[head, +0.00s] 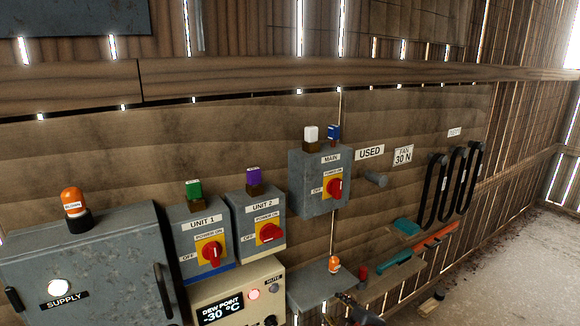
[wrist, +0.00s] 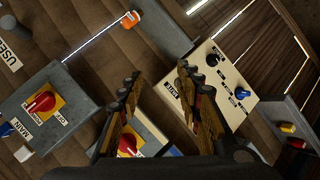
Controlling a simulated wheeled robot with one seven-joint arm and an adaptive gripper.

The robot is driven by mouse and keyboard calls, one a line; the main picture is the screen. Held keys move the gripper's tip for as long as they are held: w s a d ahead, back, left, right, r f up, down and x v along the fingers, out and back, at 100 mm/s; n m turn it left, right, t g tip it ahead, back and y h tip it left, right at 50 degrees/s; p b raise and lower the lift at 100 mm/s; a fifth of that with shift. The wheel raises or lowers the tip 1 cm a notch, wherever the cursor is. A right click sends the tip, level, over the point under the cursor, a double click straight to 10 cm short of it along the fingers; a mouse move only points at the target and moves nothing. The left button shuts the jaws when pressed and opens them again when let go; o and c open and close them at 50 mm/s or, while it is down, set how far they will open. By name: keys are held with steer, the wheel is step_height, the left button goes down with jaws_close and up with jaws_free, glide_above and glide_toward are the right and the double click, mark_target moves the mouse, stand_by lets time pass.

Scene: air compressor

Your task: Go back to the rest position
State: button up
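My gripper (wrist: 158,76) shows in the wrist view with its two fingers apart and nothing between them. Its fingers stand in front of the wooden wall and the switch boxes. Behind the left finger is a grey box with a yellow plate (wrist: 132,143), partly hidden. In the head view, a dark shape at the bottom edge, right of centre, may be part of my arm; the gripper's fingers cannot be made out there.
The MAIN box (head: 313,191), UNIT 1 box (head: 186,220), UNIT 2 box (head: 245,210) and SUPPLY cabinet (head: 100,240) line the wall. A cream dew point panel (head: 232,281) sits below. Black belts (head: 428,200) hang at right. Open floor (head: 520,245) lies at far right.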

steer(key=s+d+f+m+g+h, duration=0.1)
steer(key=s+d+m+g+h, duration=0.15)
steer(key=s+d+m, duration=0.35)
steer(key=s+d+f+m+g+h, duration=0.1)
steer(key=s+d+m+g, duration=0.15)
steer(key=s, duration=0.45)
steer(key=s+a+r+m+g+y+p, duration=0.1)
steer(key=s+r+m, duration=0.4)
steer(key=s+r, duration=0.3)
steer(key=s, duration=0.3)
steer(key=shift+s+r, duration=0.3)
steer(key=shift+s, duration=0.1)
